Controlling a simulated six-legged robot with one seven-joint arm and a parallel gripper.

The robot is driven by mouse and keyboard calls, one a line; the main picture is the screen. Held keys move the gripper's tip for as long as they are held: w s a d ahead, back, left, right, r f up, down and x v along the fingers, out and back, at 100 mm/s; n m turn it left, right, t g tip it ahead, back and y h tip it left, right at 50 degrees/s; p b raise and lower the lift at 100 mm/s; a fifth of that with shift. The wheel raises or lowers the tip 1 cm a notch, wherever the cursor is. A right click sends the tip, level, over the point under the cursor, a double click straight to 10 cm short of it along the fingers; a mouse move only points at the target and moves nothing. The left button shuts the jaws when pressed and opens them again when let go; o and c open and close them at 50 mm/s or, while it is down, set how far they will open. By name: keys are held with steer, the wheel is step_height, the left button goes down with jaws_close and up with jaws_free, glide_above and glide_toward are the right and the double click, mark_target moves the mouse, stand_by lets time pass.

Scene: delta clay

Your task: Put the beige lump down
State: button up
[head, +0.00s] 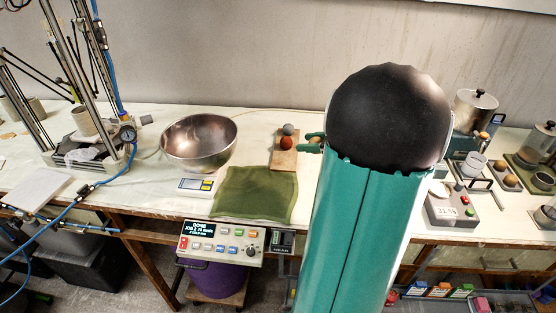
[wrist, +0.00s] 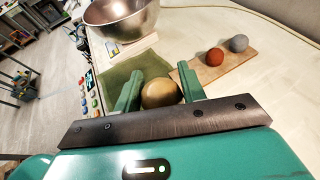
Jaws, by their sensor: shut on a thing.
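The beige lump (wrist: 159,93) is a rounded tan ball between the two green fingers of my gripper (wrist: 160,92) in the wrist view. My gripper is shut on it. In the head view, the lump (head: 316,140) and green fingertips show just left of my large teal arm, which hides the rest. The lump is near the right side of a small wooden board (head: 284,165). Whether it touches anything below cannot be told.
On the board are a red-orange ball (head: 286,143) and a grey ball (head: 288,129). A green cloth (head: 254,195) lies in front, with a metal bowl (head: 199,141) and small scale (head: 196,187) to its left. A control box (head: 221,243) is at the table's front edge.

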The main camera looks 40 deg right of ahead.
steer(key=w+d+f, duration=0.1)
steer(key=w+f, duration=0.4)
steer(key=w, duration=0.4)
glide_above(279, 161)
step_height(279, 161, down, 4)
steer(key=shift+s+d+f, duration=0.1)
steer(key=shift+s+f, duration=0.05)
steer(key=shift+f, duration=0.05)
steer(key=shift+w+f, duration=0.2)
steer(key=shift+f, duration=1.6)
steer(key=o, duration=1.1)
steer(key=shift+f, duration=0.1)
